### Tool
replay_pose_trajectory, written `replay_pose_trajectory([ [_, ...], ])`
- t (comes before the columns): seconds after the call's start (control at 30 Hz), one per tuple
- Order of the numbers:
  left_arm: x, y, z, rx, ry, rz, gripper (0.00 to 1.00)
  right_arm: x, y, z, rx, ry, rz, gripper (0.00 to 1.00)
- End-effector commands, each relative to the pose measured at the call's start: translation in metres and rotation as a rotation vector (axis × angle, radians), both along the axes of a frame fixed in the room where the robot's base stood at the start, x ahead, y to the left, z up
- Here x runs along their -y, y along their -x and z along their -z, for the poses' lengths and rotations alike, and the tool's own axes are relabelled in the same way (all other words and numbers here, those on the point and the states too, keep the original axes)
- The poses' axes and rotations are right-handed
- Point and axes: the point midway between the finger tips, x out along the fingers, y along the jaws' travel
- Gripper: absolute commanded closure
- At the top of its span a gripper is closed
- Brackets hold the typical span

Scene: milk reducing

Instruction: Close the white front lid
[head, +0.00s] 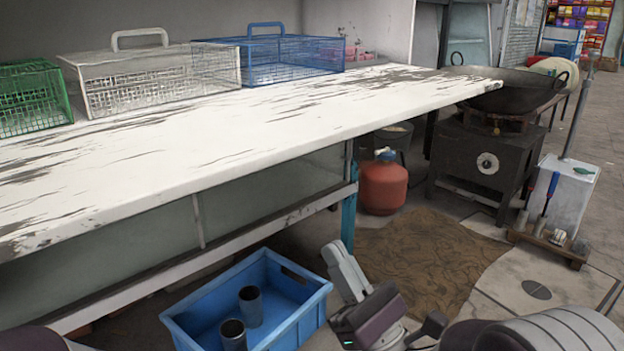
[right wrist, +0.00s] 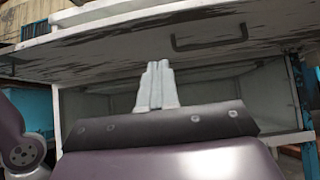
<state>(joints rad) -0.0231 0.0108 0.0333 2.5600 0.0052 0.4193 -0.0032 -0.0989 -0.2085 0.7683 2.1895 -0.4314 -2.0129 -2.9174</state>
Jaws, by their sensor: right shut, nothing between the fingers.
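The white front lid (right wrist: 130,50), worn with dark streaks, has a dark handle (right wrist: 210,38) and spans the top of the right wrist view. Below it is the open front of a compartment (right wrist: 90,100), with its inner walls visible. In the head view the lid cannot be clearly told from the worn white top (head: 230,125). My right gripper (head: 341,265) is low, in front of the unit and right of the blue crate. Its fingers (right wrist: 158,72) are shut and empty, pointing toward the compartment, below the lid and apart from the handle. My left gripper is out of view.
A blue crate (head: 306,300) with two dark cups stands on the floor beside my right gripper. Green, white and blue wire baskets (head: 165,75) sit on the white top. A red gas bottle (head: 383,188) and a stove with a wok (head: 515,92) stand further back.

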Motion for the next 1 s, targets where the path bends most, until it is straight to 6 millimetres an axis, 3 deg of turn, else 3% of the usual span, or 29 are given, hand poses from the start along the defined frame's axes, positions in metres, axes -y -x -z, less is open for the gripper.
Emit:
replay_pose_trajectory([
  [0.07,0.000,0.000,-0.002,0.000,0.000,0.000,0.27,-0.005,-0.006,-0.007,-0.004,0.000,-0.002,1.00],
  [0.2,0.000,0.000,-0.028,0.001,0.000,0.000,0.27,-0.019,-0.023,-0.035,-0.004,0.000,-0.003,1.00],
  [0.23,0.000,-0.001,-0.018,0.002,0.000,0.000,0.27,-0.022,-0.026,-0.033,0.001,0.000,-0.004,1.00],
  [0.43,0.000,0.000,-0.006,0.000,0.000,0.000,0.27,-0.040,-0.049,-0.061,0.001,-0.002,-0.002,1.00],
  [0.7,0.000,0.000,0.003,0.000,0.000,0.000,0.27,-0.038,-0.049,-0.096,-0.002,-0.001,-0.001,1.00],
  [1.0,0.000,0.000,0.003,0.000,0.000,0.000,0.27,-0.038,-0.049,-0.101,-0.005,-0.001,-0.001,1.00],
])
